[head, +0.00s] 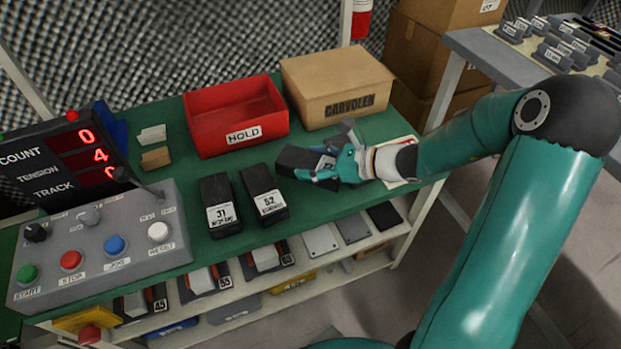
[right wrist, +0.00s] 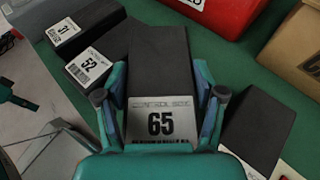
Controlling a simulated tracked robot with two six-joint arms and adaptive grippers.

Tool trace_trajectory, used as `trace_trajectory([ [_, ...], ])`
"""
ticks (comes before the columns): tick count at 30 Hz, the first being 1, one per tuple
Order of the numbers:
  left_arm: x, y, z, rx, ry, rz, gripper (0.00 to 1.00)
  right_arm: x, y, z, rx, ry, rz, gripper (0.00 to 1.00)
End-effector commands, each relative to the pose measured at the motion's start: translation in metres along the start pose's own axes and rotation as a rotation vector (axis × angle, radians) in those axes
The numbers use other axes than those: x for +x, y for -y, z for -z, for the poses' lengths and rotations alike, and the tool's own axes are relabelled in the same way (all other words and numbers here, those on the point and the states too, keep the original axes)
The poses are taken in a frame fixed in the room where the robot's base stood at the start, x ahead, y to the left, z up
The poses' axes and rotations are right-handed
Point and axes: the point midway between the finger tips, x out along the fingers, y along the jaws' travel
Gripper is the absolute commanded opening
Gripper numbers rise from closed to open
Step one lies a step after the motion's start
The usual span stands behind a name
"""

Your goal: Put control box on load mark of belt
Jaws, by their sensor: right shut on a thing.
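My right gripper (head: 325,165) is shut on a black box (head: 298,158) above or on the green bench top; I cannot tell whether the box touches it. In the right wrist view, the gripper's fingers (right wrist: 162,95) sit on either side of this box (right wrist: 158,60). No belt or load mark can be made out in these views. My left gripper is not in view.
Black boxes labelled 31 (head: 221,203) and 52 (head: 264,194) stand left of the held box. A red HOLD bin (head: 236,115) and a cardboard box (head: 337,85) stand behind. A button panel (head: 98,245) is at left. Another dark shape (right wrist: 259,122) lies close right in the wrist view.

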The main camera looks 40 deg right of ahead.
Motion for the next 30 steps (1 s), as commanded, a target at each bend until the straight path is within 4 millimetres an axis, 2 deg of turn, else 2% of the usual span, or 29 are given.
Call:
trace_trajectory([
  [9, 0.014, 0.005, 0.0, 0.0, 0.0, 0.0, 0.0, 0.015, 0.0, 0.036, 0.002, 0.001, 0.0, 0.19],
  [22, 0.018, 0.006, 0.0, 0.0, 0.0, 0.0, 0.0, 0.017, 0.0, 0.042, -0.001, 0.002, 0.001, 0.19],
  [23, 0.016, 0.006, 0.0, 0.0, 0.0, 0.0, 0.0, 0.017, 0.0, 0.041, -0.001, 0.0, 0.0, 0.73],
  [27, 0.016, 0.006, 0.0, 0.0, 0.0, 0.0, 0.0, 0.017, 0.0, 0.041, 0.0, 0.0, 0.0, 0.93],
  [30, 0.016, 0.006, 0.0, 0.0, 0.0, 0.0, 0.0, 0.017, 0.0, 0.041, 0.0, 0.0, 0.0, 0.93],
])
